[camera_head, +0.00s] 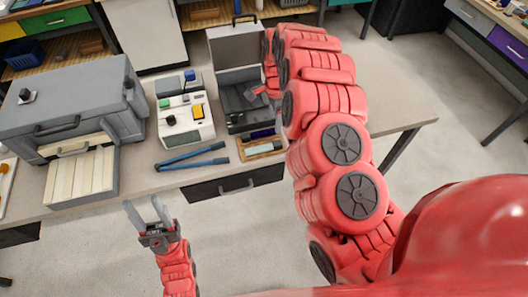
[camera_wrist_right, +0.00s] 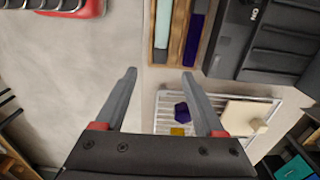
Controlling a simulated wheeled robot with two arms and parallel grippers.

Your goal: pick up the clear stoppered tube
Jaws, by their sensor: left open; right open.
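I cannot make out a clear stoppered tube for certain in either view. A wooden tray (camera_head: 277,153) holds a pale bar (camera_head: 262,148) and a dark purple bar (camera_head: 263,134). In the right wrist view the pale bar (camera_wrist_right: 163,24) and purple bar (camera_wrist_right: 194,39) lie side by side; no stopper is distinct. My right gripper (camera_wrist_right: 159,74) is open and empty, its fingertips close to the tray's end in that picture. In the head view my right arm hides much of it. My left gripper (camera_head: 147,208) is open and empty in front of the bench.
An open dark case (camera_head: 240,50) stands behind the tray. A white rack (camera_wrist_right: 165,103) with purple, yellow and beige pieces shows in the wrist view. A white device (camera_head: 186,128), blue-handled tool (camera_head: 190,159) and grey box (camera_head: 70,95) stand left. The bench's right part is bare.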

